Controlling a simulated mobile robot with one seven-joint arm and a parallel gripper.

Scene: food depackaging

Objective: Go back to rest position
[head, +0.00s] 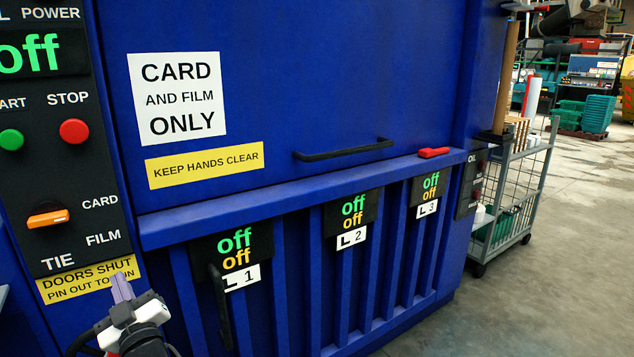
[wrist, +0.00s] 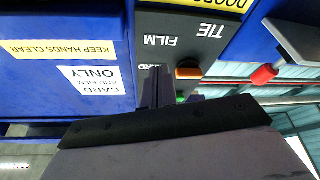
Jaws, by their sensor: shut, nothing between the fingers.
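My gripper (head: 122,287) is at the lower left of the head view, its fingers shut and empty, pointing up in front of the blue baler (head: 300,60). It stands just below the black control panel (head: 95,180), beside the yellow "DOORS SHUT" label (head: 70,287). In the wrist view the shut fingers (wrist: 157,86) overlap the panel near the orange selector knob (wrist: 188,71), with a gap I cannot judge. The knob also shows in the head view (head: 48,216), lying roughly level. The wrist picture is upside down.
A black door handle (head: 345,150) and a small red bar (head: 433,152) are on the baler front. Another black handle (head: 220,305) is right of my gripper. A wire trolley (head: 515,200) stands at the right. The concrete floor (head: 520,310) is clear.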

